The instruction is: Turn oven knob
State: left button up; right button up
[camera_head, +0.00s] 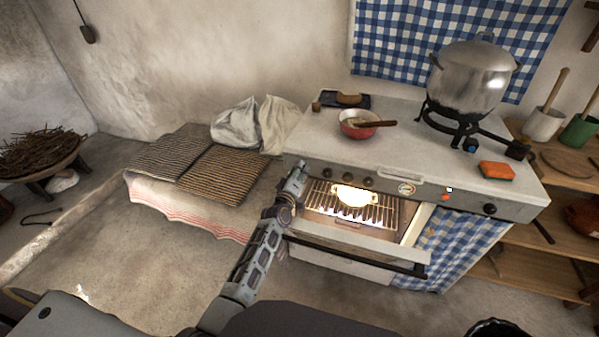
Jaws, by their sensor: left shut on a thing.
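The white oven (335,275) stands at centre right with its door (385,255) lowered. A rack and a bright dish (352,195) show in the lit inside. Dark knobs (348,177) sit in a row on the grey front panel, and another knob (490,208) is at its far right. My left gripper (299,170) is at the left end of this panel, left of the visible row. It is shut on an oven knob there, which the fingers hide. My right gripper is not in view.
A bench with striped mats (222,175) stands left of the oven. Shelves (540,268) stand at right. The floor at left is open.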

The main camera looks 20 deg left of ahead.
pick_arm(q)
jog(key=o, duration=1)
jog(key=shift+o, duration=0.2)
jog(key=s, duration=1.2)
jog(key=shift+a, duration=0.25)
dwell(0.5)
